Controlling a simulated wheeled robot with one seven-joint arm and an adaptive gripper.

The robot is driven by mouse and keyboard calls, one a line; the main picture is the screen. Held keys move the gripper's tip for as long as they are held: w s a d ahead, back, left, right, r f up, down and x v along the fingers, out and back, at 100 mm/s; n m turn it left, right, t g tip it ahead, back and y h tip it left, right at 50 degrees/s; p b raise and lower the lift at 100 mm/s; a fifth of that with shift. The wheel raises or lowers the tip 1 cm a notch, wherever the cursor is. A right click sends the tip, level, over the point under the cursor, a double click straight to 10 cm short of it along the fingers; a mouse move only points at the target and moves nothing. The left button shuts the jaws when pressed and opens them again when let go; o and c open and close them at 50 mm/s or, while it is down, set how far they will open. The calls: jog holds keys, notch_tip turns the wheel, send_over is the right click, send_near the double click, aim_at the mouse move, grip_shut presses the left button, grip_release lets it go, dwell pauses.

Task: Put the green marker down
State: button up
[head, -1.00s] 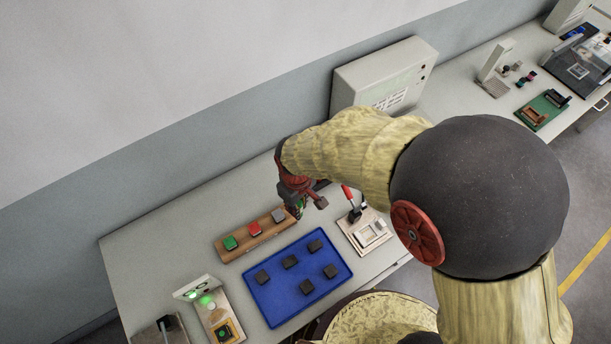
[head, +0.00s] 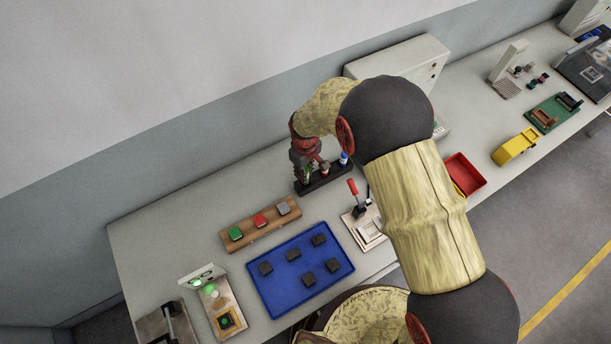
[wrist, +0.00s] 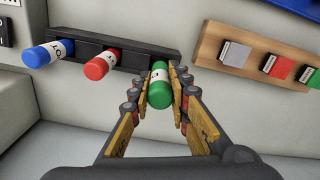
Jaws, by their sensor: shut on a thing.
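The green marker (wrist: 159,88) is upright between the fingers of my gripper (wrist: 160,97), which is shut on it. In the wrist view it is at the end of a dark marker rack (wrist: 132,57); I cannot tell whether its lower end sits in the rack. A red marker (wrist: 101,66) and a blue marker (wrist: 48,54) stand in the same rack. In the head view my gripper (head: 308,172) is over the left end of the rack (head: 322,182), and the green marker is mostly hidden there. The blue marker (head: 344,159) shows at the right end.
A wooden block with green, red and grey buttons (head: 260,224) lies just left of the rack. A blue tray (head: 283,293) with several dark pieces is in front. A red-handled lever device (head: 354,188) stands to the right. A large grey box (head: 412,62) stands behind.

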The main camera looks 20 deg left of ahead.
jog(key=shift+w+f, duration=0.2)
jog(key=shift+f, duration=1.6)
grip_shut()
jog(key=shift+f, duration=0.2)
jog(key=o, duration=0.9)
grip_release()
jog(key=shift+r, duration=0.1)
notch_tip(320, 180, up, 12)
jog(key=shift+r, duration=0.1)
